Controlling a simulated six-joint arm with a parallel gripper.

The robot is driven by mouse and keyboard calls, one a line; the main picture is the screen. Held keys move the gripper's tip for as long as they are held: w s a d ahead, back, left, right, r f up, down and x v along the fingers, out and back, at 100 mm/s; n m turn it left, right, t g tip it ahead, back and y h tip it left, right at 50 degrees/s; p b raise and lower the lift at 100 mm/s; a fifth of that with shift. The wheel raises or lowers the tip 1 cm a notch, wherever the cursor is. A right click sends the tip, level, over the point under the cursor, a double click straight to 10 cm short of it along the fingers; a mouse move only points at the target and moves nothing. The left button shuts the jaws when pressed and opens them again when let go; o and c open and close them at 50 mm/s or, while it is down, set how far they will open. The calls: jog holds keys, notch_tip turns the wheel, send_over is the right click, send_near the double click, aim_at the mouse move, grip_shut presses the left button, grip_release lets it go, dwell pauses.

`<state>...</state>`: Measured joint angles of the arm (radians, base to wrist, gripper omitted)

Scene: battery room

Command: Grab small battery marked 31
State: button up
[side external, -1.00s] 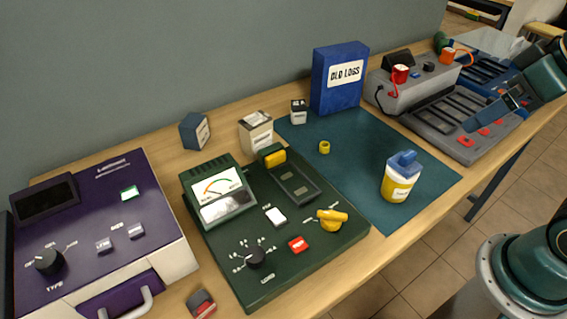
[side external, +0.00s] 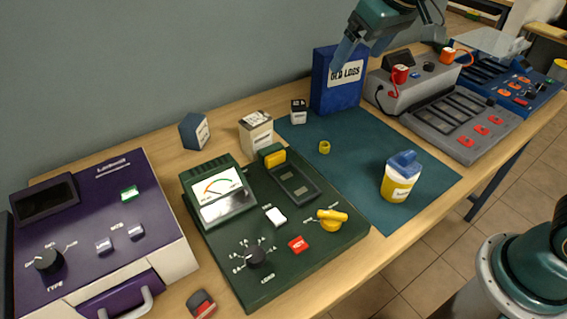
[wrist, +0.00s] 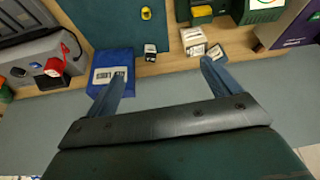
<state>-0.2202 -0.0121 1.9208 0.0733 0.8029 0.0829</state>
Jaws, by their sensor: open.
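Several battery-like blocks stand on the bench, and I cannot read a 31 on any. The smallest upright one is white with a dark top (side external: 298,113), left of the blue logs box; it also shows in the wrist view (wrist: 150,52). A larger cream block (side external: 257,137) stands left of it, with a dark blue block (side external: 192,132) further left. A small dark and red block (side external: 201,303) lies at the front edge. My gripper (side external: 341,60) is open above and in front of the logs box. In the wrist view its fingers (wrist: 162,68) are apart and empty.
The blue logs box (side external: 326,98) stands close to my gripper. A green meter (side external: 300,245) and purple unit (side external: 85,220) fill the left; a grey charger (side external: 455,125) stands right.

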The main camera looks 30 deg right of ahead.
jog(key=w+a+f, duration=0.4)
jog(key=w+a, duration=0.1)
jog(key=w, duration=0.3)
send_near(255, 119)
jog(key=shift+n, duration=0.4)
jog(key=shift+x, duration=3.45)
jog(key=shift+d, duration=0.1)
jog(key=shift+x, duration=2.55)
jog(key=c, duration=1.6)
jog(key=shift+r, duration=0.1)
